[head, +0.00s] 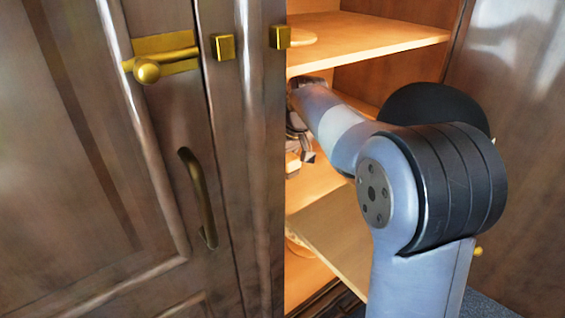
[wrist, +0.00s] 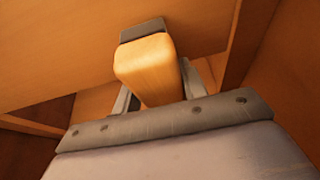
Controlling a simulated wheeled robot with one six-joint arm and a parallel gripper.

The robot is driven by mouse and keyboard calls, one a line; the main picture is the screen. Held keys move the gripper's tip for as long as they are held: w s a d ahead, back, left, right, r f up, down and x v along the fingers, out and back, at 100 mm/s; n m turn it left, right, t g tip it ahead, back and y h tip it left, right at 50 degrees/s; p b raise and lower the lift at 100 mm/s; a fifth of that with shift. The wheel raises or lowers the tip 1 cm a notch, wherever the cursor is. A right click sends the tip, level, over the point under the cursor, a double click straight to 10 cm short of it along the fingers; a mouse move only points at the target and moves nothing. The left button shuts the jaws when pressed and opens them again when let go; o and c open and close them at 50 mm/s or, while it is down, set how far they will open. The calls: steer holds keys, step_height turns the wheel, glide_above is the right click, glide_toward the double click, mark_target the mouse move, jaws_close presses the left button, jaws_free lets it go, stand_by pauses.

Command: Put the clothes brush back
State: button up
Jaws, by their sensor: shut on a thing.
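The clothes brush (wrist: 148,65) has a pale wooden body and a dark grey strip at its far end. It sits between the two fingers of my gripper (wrist: 157,85) in the wrist view, and the gripper is shut on it. In the head view my gripper (head: 298,140) is inside the open cabinet, partly hidden by the door edge and my own arm. The brush can hardly be made out there. A wooden shelf board (wrist: 60,40) lies close to the brush in the wrist view; I cannot tell whether they touch.
The cabinet has an upper shelf (head: 370,38) and a lower shelf (head: 345,235). A dark wooden door (head: 120,200) with a brass latch (head: 160,60) and a handle (head: 198,195) stands at the left. Another dark panel (head: 515,130) stands at the right. My arm fills much of the opening.

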steer(key=shift+s+d+f, duration=0.1)
steer(key=shift+s+f, duration=0.05)
steer(key=shift+f, duration=0.4)
steer(key=shift+f, duration=0.1)
steer(key=o, duration=1.1)
steer(key=shift+f, duration=0.1)
steer(key=shift+r, duration=0.35)
steer(key=shift+s+d+r+p, duration=0.15)
steer(key=shift+r+p, duration=0.25)
steer(key=shift+r, duration=0.15)
steer(key=s+d, duration=0.2)
steer(key=s, duration=0.1)
steer(key=s+d, duration=0.2)
steer(key=s, duration=0.1)
steer(key=s+d, duration=0.2)
steer(key=s, duration=0.2)
steer(key=shift+d+f, duration=0.15)
steer(key=shift+d, duration=0.2)
